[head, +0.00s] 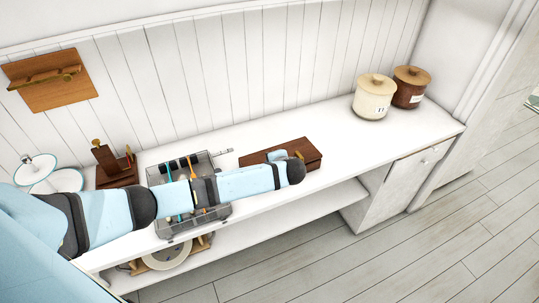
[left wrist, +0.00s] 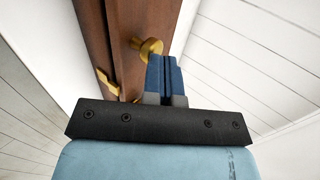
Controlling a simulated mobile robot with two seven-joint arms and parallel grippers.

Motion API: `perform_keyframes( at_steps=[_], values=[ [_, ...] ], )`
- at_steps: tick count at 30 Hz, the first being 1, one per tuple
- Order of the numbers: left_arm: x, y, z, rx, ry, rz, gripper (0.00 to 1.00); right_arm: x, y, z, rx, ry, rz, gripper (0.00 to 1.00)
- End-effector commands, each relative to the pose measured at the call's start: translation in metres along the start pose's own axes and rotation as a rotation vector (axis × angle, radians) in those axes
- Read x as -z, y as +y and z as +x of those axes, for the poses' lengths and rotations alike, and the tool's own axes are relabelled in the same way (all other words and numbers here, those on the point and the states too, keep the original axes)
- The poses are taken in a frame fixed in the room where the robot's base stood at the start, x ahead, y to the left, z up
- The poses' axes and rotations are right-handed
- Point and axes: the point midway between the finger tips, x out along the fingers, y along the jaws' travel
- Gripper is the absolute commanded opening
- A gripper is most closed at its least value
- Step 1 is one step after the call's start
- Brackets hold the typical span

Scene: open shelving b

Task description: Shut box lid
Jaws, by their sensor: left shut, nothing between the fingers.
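The brown wooden box (head: 308,163) lies on the white counter, and its lid (head: 287,147) looks flat on top in the head view. My wrist partly covers the box there. In the left wrist view the box (left wrist: 118,25) fills the upper left, with a round brass knob (left wrist: 150,47) and a brass fitting (left wrist: 107,82). I cannot tell whether a gap is left under the lid. My left gripper (left wrist: 165,72) is shut and empty, its blue fingertips right by the knob, possibly touching it. My right gripper is in neither view.
A wire basket (head: 163,236) with utensils stands left of the box, under my left arm. Two lidded canisters, cream (head: 371,105) and brown (head: 408,96), stand at the right. A wooden holder (head: 117,181) and a tiered stand (head: 62,182) are at the left. Counter between box and canisters is clear.

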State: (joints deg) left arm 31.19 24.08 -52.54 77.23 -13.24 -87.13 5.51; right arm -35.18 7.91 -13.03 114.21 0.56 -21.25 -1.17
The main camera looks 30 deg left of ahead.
Motion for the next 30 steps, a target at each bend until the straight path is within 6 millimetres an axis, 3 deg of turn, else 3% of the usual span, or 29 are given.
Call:
perform_keyframes(
  at_steps=[12, 30],
  values=[
    [0.001, 0.015, 0.004, -0.001, 0.0, 0.0, 0.0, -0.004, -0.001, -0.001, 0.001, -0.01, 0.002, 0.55],
    [0.0, 0.009, 0.004, -0.001, -0.001, 0.0, 0.0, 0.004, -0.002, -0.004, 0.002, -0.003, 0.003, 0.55]
  ],
)
